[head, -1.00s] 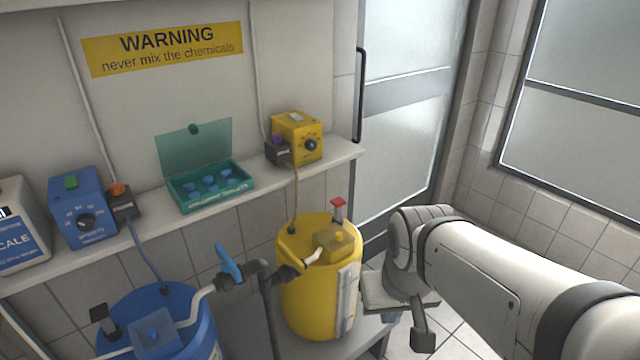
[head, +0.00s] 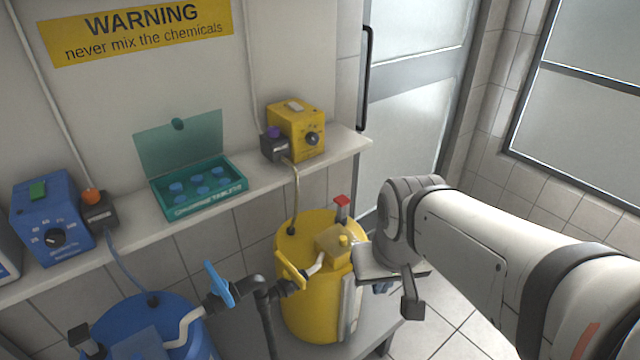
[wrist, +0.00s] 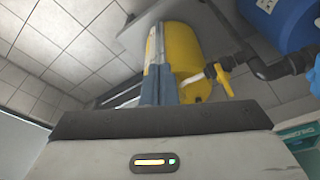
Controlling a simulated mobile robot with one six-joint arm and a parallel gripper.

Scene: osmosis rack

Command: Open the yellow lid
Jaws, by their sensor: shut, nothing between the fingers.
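The yellow lid (head: 335,243) is a small square cover with a knob, lying closed on top of the yellow barrel (head: 310,300). My gripper (wrist: 157,72) is shut and empty. In the wrist view its fingers point toward the side of the yellow barrel (wrist: 185,45); I cannot tell whether they touch it. In the head view my wrist is just right of the barrel, at about the height of its top, and hides most of the fingers. The lid cannot be made out in the wrist view.
A yellow valve handle (head: 291,270) on a pipe and a red-topped fitting (head: 341,207) are close to the lid. A hose rises from the barrel to the shelf (head: 120,245). A blue barrel (head: 185,345) stands at left. Open floor (head: 455,325) is at right.

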